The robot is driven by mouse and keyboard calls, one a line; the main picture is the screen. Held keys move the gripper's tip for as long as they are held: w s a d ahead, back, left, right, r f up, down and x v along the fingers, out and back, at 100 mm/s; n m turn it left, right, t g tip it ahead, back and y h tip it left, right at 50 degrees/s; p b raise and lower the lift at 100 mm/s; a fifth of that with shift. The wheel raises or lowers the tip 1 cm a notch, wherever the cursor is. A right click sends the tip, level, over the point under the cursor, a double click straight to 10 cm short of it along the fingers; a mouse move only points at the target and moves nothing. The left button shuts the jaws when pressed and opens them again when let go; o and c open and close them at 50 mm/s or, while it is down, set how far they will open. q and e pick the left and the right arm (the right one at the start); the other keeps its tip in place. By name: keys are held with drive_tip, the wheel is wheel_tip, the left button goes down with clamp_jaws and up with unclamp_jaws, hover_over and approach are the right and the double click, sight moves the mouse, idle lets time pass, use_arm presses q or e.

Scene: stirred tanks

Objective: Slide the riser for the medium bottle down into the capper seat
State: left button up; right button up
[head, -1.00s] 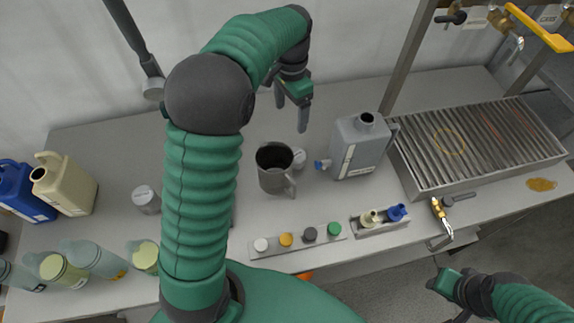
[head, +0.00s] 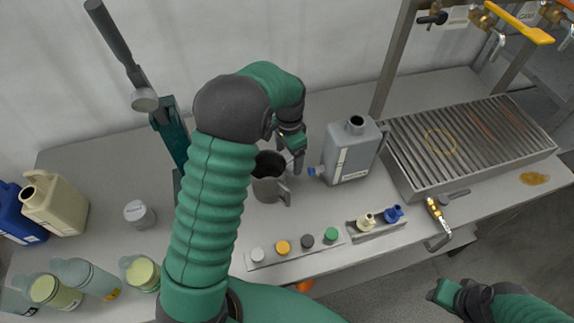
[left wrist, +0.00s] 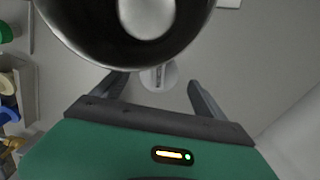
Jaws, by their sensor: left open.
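My left gripper (head: 298,165) is open and low over the bench, between the grey mug and the grey jug. In the left wrist view, a round pale piece with a label (left wrist: 158,76), likely a riser, lies between and beyond the open fingers (left wrist: 158,92); the mug's rim covers part of it. Another labelled grey-white cylinder (head: 138,213) stands on the bench at left. I cannot read either label. The green capper stand with its dark lever (head: 170,130) is at the back left; my arm hides its seat. My right gripper (head: 442,290) is at lower right, away from the bench items.
The grey mug (head: 268,187) and jug (head: 350,152) stand close on either side of my left gripper. A cap strip (head: 295,251) and small tray (head: 375,229) lie in front. Several bottles stand at left. A ribbed drain tray (head: 470,145) is at right.

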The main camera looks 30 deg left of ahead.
sight(290, 162)
use_arm(q)
drive_tip(key=shift+w+d+f, duration=0.1)
drive_tip(key=shift+d+f, duration=0.15)
drive_tip(key=shift+f, duration=0.25)
drive_tip(key=shift+d+f, duration=0.2)
drive_tip(key=shift+f, duration=0.25)
drive_tip(key=shift+a, duration=0.45)
drive_tip(key=c, duration=0.7)
drive_tip(key=shift+d, duration=0.25)
drive_tip(key=c, duration=1.1)
drive_tip(key=shift+o, duration=0.2)
drive_tip(key=shift+a+r, duration=0.1)
drive_tip(key=shift+r, duration=0.25)
wheel_tip(290, 162, up, 17)
drive_tip(key=shift+p, duration=0.45)
